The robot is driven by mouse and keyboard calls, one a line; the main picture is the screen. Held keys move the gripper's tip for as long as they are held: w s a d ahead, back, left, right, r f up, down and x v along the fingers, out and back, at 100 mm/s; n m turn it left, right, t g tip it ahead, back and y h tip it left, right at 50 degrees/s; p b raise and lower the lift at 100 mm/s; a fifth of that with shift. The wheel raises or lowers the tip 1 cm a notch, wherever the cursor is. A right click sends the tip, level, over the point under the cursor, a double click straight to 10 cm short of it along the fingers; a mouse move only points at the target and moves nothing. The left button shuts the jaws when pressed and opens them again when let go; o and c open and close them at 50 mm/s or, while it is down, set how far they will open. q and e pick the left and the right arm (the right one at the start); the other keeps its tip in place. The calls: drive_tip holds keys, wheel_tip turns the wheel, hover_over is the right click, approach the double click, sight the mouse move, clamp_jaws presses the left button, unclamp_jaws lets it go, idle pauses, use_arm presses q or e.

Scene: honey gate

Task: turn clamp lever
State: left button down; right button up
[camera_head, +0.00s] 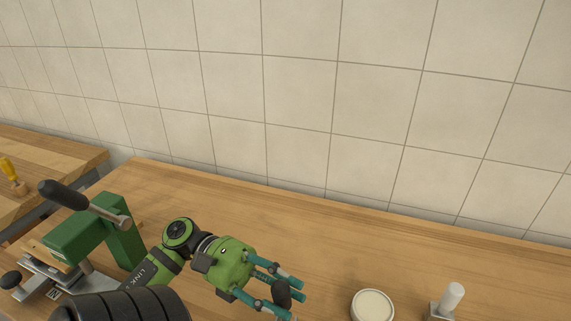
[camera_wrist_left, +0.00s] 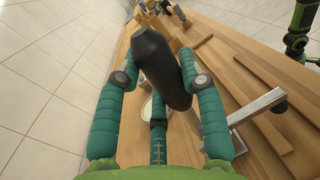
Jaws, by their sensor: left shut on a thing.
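My left gripper (camera_head: 290,294) is green with teal fingers, low in the middle of the head view. It is shut on a black rounded handle (camera_head: 283,292), taken here as the clamp lever's handle. In the left wrist view the handle (camera_wrist_left: 160,68) stands large and tilted between the teal fingers of the left gripper (camera_wrist_left: 158,85). What the handle joins to is hidden. My right gripper is not in view.
A green press (camera_head: 75,237) with its own dark-handled lever (camera_head: 62,194) stands at the left. A round pale-topped container (camera_head: 372,304) and a metal part with a white peg (camera_head: 452,297) are right of the gripper. The bench behind is clear up to the tiled wall.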

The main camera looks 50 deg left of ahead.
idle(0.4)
use_arm(q)
drive_tip(key=c, duration=0.7)
unclamp_jaws()
drive_tip(key=shift+s+d, duration=0.1)
drive_tip(key=shift+c, duration=0.2)
drive_tip(key=v, duration=0.7)
drive_tip(key=shift+a, duration=0.25)
drive_tip(key=shift+s+d, duration=0.1)
